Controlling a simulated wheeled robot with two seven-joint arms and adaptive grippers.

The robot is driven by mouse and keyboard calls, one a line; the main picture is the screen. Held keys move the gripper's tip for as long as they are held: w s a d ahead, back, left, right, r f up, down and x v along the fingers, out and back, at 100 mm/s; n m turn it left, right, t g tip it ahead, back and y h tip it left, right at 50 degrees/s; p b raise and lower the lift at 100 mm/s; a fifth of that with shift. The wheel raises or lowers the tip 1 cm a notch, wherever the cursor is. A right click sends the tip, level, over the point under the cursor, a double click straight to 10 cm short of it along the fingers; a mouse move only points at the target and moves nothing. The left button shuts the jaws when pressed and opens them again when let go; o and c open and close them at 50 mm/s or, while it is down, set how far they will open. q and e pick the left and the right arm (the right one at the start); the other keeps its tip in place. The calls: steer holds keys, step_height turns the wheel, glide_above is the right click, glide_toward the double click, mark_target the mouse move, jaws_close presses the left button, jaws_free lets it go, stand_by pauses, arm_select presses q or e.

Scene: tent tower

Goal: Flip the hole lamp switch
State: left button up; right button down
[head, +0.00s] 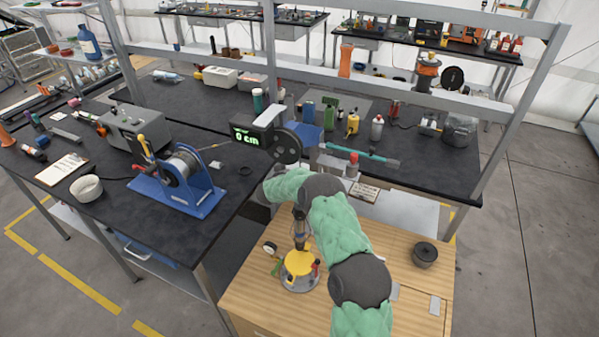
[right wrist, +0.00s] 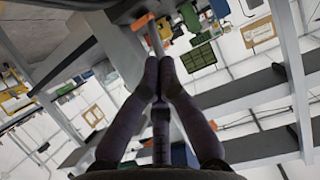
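My right arm, in green padding, reaches across the head view from the bottom right to the gap between the black benches. Its gripper is mostly hidden there behind the arm and bench edge. In the right wrist view the right gripper (right wrist: 160,64) has its two fingers together, with nothing clearly held between them. A thin grey rod (right wrist: 156,40) shows just beyond the fingertips; I cannot tell whether they touch. I cannot make out a switch marked for the hole lamp. A counter (head: 254,135) reading 0 cm stands beside a dark wheel (head: 287,146). My left gripper is not in view.
A blue winch (head: 188,190) with a cable drum and a grey box (head: 133,125) with knobs stand on the left bench. A wooden table (head: 412,285) holds a round stand with a yellow top (head: 299,263) and a black pot (head: 425,254). A metal upright (head: 488,135) rises at the right.

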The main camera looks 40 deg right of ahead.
steer(key=v, duration=0.4)
steer(key=shift+s+a+r, duration=0.15)
steer(key=shift+a, duration=0.05)
stand_by(0.4)
steer(key=s+a+f+n+t+y+b, duration=0.1)
steer(key=s+a+f+n+y+b, duration=0.3)
steer(key=a+f, duration=0.8)
steer(key=s+a+f+n+y+b, duration=0.1)
steer(key=s+a+f+n+y, duration=0.2)
steer(key=s+a+f+y, duration=0.6)
steer(key=s+a+f+n+g+y+b, duration=0.1)
steer(key=s+a+f+g, duration=0.2)
steer(key=s+a, duration=0.7)
steer(key=s+a+f+n+g+y+b, duration=0.1)
steer(key=s+a+f, duration=0.4)
steer(key=s+a, duration=0.5)
steer(key=s+n+g+b, duration=0.1)
steer(key=s+g, duration=0.1)
steer(key=s, duration=0.2)
steer(key=shift+s+a+f+g+y, duration=0.3)
steer(key=shift+s+a+f+y, duration=0.05)
steer(key=shift+y, duration=0.05)
